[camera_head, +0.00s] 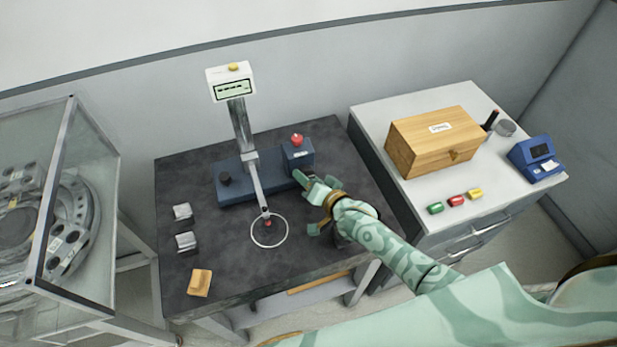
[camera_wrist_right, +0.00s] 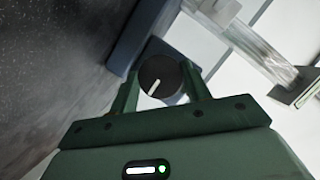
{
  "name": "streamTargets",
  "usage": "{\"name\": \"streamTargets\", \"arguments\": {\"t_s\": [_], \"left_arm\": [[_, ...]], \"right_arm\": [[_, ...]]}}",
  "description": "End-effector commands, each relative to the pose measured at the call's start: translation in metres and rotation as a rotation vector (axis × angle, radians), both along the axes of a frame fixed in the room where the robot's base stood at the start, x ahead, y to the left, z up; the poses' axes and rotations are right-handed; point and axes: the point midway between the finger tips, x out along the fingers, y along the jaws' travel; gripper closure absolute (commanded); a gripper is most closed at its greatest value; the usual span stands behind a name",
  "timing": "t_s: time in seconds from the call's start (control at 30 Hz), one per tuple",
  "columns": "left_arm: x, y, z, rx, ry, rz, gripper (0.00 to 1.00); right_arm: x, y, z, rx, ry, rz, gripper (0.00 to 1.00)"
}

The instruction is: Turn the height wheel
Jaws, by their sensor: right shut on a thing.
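The height wheel (camera_wrist_right: 160,76) is a dark round knob with a white mark, seen between the fingers in the right wrist view. My right gripper (camera_wrist_right: 160,88) is shut on it, one finger on each side. In the head view my right gripper (camera_head: 301,178) reaches the right end of the blue stand base (camera_head: 240,189), below a block with a red button (camera_head: 297,139); the hand hides the wheel there. A post rises from the base to a display (camera_head: 233,89). A probe arm (camera_head: 258,187) hangs over a white ring (camera_head: 269,231). My left gripper is out of view.
The dark table (camera_head: 190,255) carries two small metal blocks (camera_head: 183,212) and a wooden block (camera_head: 200,283) at left. A glass case (camera_head: 95,170) stands at far left. A cabinet (camera_head: 390,110) at right holds a wooden box (camera_head: 433,142) and a blue device (camera_head: 536,160).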

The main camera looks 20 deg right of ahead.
Motion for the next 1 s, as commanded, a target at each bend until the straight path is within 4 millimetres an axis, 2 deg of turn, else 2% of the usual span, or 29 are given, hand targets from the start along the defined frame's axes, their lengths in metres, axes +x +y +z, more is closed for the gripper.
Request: {"name": "streamTargets", "arguments": {"t_s": [0.3,0.83,0.87,0.9,1.0], "left_arm": [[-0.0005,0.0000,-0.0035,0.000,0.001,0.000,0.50],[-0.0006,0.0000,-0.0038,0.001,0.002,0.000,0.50],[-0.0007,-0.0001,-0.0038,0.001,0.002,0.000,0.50],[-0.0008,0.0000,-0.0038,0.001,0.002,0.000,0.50],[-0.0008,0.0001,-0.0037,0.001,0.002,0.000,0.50]], "right_arm": [[-0.0003,-0.0013,-0.0020,0.114,0.005,0.000,0.75],[-0.0005,-0.0008,-0.0017,0.136,0.007,0.001,0.75],[-0.0005,-0.0009,-0.0017,0.136,0.007,0.001,0.44],[-0.0005,-0.0008,-0.0017,0.136,0.007,0.001,0.33],[-0.0003,-0.0006,-0.0014,0.136,0.005,0.001,0.31]]}}
